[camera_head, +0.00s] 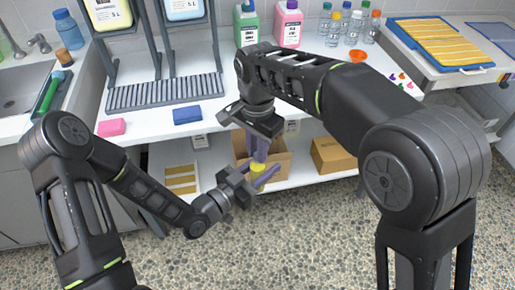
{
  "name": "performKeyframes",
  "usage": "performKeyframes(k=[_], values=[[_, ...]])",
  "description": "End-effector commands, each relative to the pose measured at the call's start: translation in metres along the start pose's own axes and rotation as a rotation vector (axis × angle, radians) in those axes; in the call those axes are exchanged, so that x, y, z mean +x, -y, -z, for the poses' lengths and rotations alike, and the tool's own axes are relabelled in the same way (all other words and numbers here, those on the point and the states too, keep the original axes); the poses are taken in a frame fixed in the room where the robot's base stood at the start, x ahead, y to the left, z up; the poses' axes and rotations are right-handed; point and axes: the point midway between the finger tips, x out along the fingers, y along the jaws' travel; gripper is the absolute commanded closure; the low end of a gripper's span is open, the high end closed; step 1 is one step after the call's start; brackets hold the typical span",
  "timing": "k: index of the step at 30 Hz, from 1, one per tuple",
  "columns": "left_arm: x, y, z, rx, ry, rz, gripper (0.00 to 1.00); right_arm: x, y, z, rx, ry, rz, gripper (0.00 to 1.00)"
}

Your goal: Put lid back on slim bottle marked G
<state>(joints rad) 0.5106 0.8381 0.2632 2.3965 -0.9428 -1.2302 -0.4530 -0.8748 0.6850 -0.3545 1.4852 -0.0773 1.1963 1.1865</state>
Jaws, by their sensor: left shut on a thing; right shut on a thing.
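My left gripper (262,178) and my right gripper (260,157) meet in front of the lower shelf, with purple fingers. The right one points down from above; the left one reaches in from the lower left. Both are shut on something. A small yellow thing (258,168), which looks like a lid, shows between their fingertips. I cannot tell exactly how each gripper holds it. Any bottle there is hidden by the fingers or too small to make out. Several slim clear bottles (355,28) with coloured caps stand at the back of the counter. No G mark is readable.
An orange funnel (358,56) lies near the slim bottles. Green (246,24) and pink (288,26) jugs stand at the back. A grey rack (165,93), a blue sponge (187,115) and a pink sponge (112,127) are on the left. A cardboard box (333,155) sits on the lower shelf.

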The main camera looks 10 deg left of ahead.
Motion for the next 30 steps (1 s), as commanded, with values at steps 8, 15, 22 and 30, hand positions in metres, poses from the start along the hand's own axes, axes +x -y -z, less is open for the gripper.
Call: performKeyframes(k=[8, 15, 22, 30], values=[[0.000, 0.000, 0.000, 0.000, 0.000, 0.000, 1.00, 0.000, 0.001, -0.001, 0.803, -0.002, 0.001, 1.00], [0.000, 0.000, 0.000, 0.000, 0.000, -0.001, 1.00, 0.001, 0.001, 0.000, 1.523, -0.002, 0.001, 1.00], [0.000, 0.000, 0.000, 0.000, -0.001, 0.000, 1.00, 0.013, -0.005, 0.000, 2.132, -0.035, -0.035, 1.00], [0.001, 0.001, 0.003, 0.002, -0.007, 0.003, 1.00, 0.004, -0.001, 0.001, 2.300, -0.009, -0.007, 1.00]])
